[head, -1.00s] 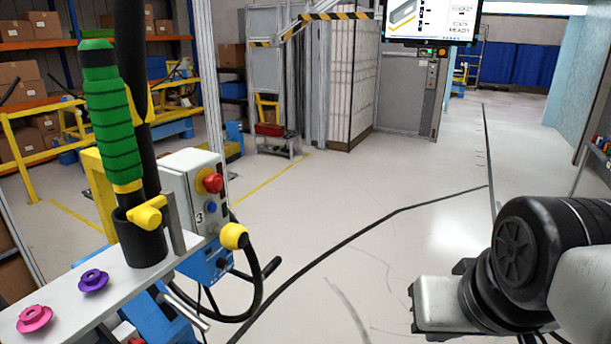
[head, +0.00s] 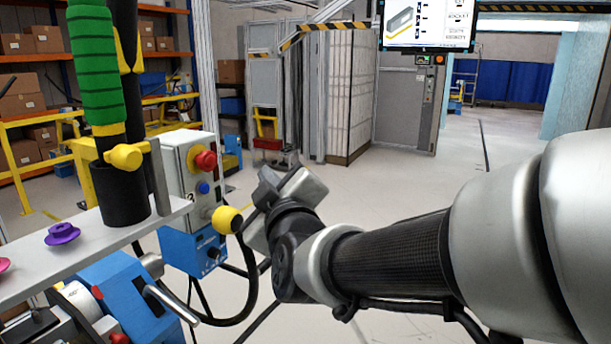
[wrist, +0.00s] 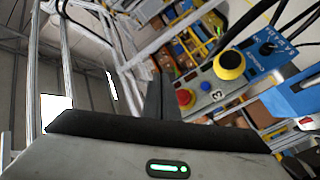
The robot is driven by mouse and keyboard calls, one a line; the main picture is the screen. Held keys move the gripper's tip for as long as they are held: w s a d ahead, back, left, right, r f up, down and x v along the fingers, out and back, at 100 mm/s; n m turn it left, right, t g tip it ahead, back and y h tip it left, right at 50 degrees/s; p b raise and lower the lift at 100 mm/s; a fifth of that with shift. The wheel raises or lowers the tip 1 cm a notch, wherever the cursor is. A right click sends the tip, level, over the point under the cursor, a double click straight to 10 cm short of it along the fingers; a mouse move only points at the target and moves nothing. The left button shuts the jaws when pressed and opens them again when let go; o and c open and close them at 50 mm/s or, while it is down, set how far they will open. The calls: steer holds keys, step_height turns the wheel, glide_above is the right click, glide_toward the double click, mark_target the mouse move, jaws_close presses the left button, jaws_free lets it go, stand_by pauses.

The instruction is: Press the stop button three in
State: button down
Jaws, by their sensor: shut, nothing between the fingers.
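The red stop button (head: 205,160) sticks out from the front of a pale control box (head: 178,178) marked 3, above a small blue button (head: 203,188). My gripper (head: 268,190) is right of the box and apart from the button in the head view. Its fingertips are hard to make out there. In the wrist view the closed dark fingers (wrist: 160,92) rise just left of the red button (wrist: 186,97), with the 3 label beside it. My gripper is shut and empty.
A green-wrapped handle (head: 95,65) and a pale shelf (head: 85,240) are at left. The floor behind is open.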

mark_target(210, 161)
steer(key=shift+a+r+n+t, duration=0.2)
steer(key=shift+a+n+t, duration=0.1)
steer(key=shift+a, duration=0.15)
steer(key=shift+a, duration=0.1)
steer(key=w+a+p, duration=0.2)
steer(key=w+a, duration=0.1)
steer(key=a, duration=0.5)
steer(key=shift+w, duration=0.15)
stand_by(1.9)
steer(key=shift+w+a, duration=0.2)
steer(key=shift+a, duration=0.15)
